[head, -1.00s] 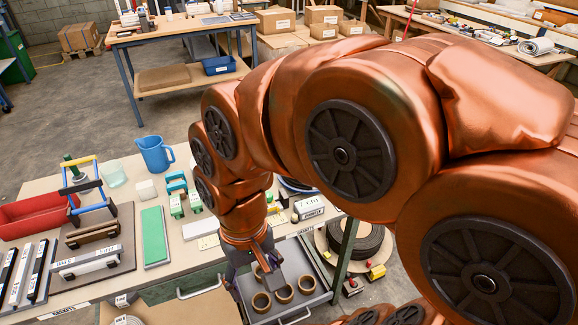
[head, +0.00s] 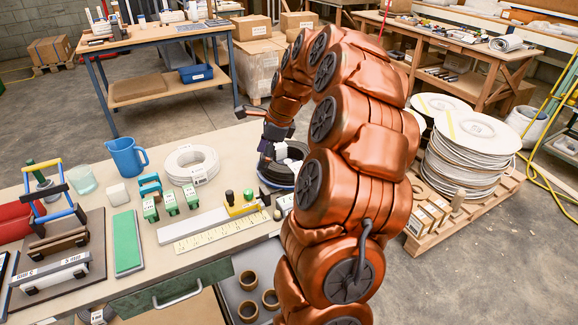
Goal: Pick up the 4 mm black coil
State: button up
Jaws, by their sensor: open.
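A black coil (head: 294,153) lies on the workbench's right end, with a blue edge showing beneath it. My arm hides its right side, and I cannot read any size on it. My gripper (head: 265,166) points down at the coil's left side, open and with nothing seen in it. Its fingertips are small and dark against the coil, so I cannot tell whether they touch it. A white coil (head: 191,166) with a small label lies to the left on the same bench.
The workbench (head: 185,240) also holds a blue jug (head: 126,157), green-fronted blocks (head: 170,202), a scale strip (head: 215,233) and a green-topped pad (head: 127,242). A pallet with stacked white discs (head: 468,150) stands at right.

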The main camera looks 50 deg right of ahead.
aim_at(282, 168)
jog(key=d+f+m, duration=0.1)
jog(key=d, duration=0.2)
jog(key=d+f+m, duration=0.1)
jog(key=d+m, duration=0.1)
jog(key=d, duration=0.1)
jog(key=s+d+f+m, duration=0.1)
jog(key=d, duration=0.2)
jog(key=shift+f+m+t+h+b, duration=0.2)
jog(key=shift+m+t+h+b, duration=0.1)
jog(key=shift+b, duration=0.05)
jog(key=shift+d+f, duration=0.1)
jog(key=shift+f, duration=0.1)
jog(key=shift+p+x, duration=0.8)
jog(key=shift+x, duration=2.85)
jog(key=shift+s, duration=0.15)
grip_shut()
